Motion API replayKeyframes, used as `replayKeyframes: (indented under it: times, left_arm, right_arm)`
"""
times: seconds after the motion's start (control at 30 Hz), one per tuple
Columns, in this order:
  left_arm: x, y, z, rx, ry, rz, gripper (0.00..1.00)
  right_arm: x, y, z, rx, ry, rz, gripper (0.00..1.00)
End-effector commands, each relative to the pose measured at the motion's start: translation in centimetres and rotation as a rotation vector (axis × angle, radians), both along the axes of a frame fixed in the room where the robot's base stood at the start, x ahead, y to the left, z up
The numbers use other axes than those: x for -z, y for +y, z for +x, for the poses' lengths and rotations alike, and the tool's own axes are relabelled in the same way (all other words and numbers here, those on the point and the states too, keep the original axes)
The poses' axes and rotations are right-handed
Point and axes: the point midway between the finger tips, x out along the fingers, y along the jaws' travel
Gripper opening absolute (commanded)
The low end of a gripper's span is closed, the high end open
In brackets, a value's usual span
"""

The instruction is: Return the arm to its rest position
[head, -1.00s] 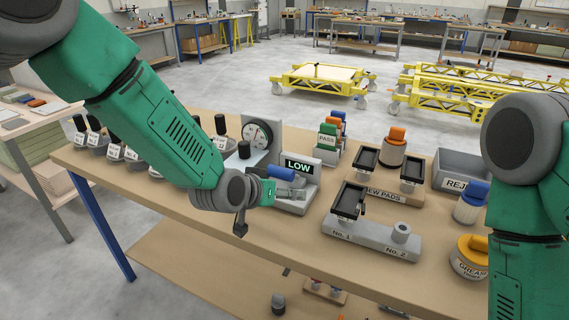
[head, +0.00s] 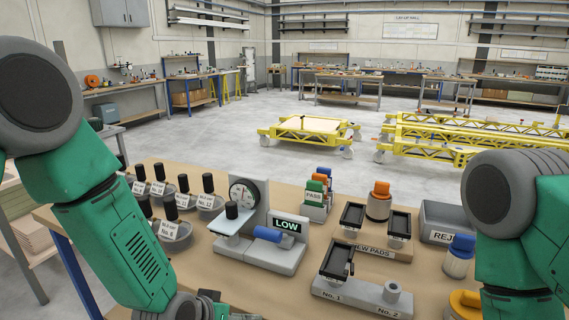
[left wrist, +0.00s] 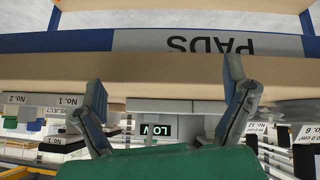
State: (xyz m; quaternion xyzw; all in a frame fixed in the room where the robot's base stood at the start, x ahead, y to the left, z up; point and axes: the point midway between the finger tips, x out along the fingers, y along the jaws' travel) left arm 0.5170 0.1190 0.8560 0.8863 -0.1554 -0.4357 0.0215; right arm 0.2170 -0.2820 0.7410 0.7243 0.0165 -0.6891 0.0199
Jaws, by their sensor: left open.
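My left arm (head: 110,235) is green with dark grey joints and comes in from the left in the head view. Its wrist is at the bottom edge, low in front of the bench, and the fingers are cut off there. In the left wrist view the left gripper (left wrist: 165,85) is open, its two fingers wide apart with nothing between them. That view is upside down and faces the bench's front edge, with a PADS label (left wrist: 205,42). My right arm (head: 510,230) hangs at the right of the head view; its gripper is out of frame.
The bench (head: 215,292) holds a dial gauge (head: 243,193) with a LOW display (head: 288,227), several black-handled pots at left, a No. 1/No. 2 holder (head: 358,292), a NEW PADS stand (head: 372,250) and a reject bin (head: 445,223). Yellow trolleys (head: 310,128) stand behind.

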Motion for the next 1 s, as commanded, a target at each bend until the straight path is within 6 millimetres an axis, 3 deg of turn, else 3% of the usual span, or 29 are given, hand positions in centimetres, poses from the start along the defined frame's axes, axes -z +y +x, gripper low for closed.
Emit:
replayKeyframes:
  times: [0.03,0.23,0.4,0.5,0.6,0.7,1.0]
  left_arm:
    - [2.8,1.5,-2.6,-0.012,0.059,0.024,0.93]
    - [10.3,7.7,-13.4,-0.068,0.278,0.119,0.93]
    - [13.8,12.6,-22.9,-0.116,0.457,0.205,0.93]
    - [14.4,14.6,-26.9,-0.135,0.53,0.242,0.93]
    - [14.6,15.7,-29.2,-0.148,0.574,0.265,0.93]
    - [14.6,16.2,-30.2,-0.153,0.593,0.274,0.93]
    - [14.5,16.2,-30.2,-0.153,0.593,0.274,0.93]
  right_arm:
    - [0.5,0.0,0.0,0.0,0.0,0.0,0.4]
    - [1.7,0.0,0.0,0.0,0.0,0.0,0.4]
    - [2.6,0.0,0.0,0.0,0.0,0.0,0.4]
    - [3.0,0.0,0.0,0.0,0.0,0.0,0.4]
    - [3.1,0.0,0.0,0.0,0.0,0.0,0.4]
    - [3.2,0.0,0.0,0.0,0.0,0.0,0.4]
    - [3.1,0.0,0.0,0.0,0.0,0.0,0.4]
